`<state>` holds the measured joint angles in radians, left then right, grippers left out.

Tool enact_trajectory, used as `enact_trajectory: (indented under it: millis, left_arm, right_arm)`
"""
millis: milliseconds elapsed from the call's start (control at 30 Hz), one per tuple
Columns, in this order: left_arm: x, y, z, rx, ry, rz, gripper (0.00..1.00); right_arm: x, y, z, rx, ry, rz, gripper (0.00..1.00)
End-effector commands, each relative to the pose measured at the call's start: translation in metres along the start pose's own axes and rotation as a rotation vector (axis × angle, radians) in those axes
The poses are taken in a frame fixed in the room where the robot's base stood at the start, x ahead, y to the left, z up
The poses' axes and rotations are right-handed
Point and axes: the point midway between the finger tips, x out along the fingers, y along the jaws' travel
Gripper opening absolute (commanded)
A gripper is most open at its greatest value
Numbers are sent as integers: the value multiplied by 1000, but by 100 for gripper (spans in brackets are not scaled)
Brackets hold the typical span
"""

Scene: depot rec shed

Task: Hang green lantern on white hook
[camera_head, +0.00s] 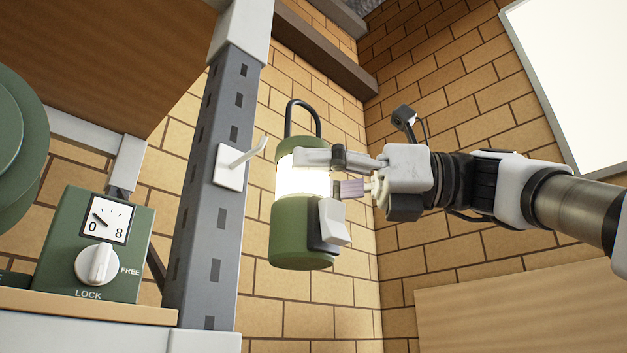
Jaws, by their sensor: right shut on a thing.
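A green lantern (300,240) with a bright white glowing middle and a dark loop handle (303,106) on top is held in the air in the head view. My right gripper (318,190) comes in from the right and is shut on the lantern's body. The lantern hangs nearly upright. The white hook (244,153) juts from a white plate on a grey perforated post, just left of the lantern. The handle loop is to the right of the hook tip and higher in the picture, apart from it. My left gripper is not in view.
The grey post (205,200) stands left of the lantern. A green box with a dial and white knob (97,264) sits on a shelf at lower left, beside a round green thing (18,145). A brick wall (340,290) is behind. A white panel (580,75) is at upper right.

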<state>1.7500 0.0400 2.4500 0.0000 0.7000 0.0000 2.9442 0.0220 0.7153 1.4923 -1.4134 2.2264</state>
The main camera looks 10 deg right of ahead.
Motion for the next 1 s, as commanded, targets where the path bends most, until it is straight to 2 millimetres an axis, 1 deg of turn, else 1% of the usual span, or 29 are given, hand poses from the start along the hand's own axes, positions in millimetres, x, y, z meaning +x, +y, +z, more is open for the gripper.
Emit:
enact_trajectory:
  millis: [33,67,167,533,1000]
  left_arm:
    - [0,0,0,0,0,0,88]
    - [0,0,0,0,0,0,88]
    - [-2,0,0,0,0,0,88]
    - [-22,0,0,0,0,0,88]
    - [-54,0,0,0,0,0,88]
  right_arm:
    - [2,8,5,0,-1,-1,0]
    - [2,10,7,0,-1,-1,0]
    - [4,12,10,3,-2,-1,0]
    - [19,-3,9,5,-2,0,0]
    - [41,-25,5,4,-2,0,0]
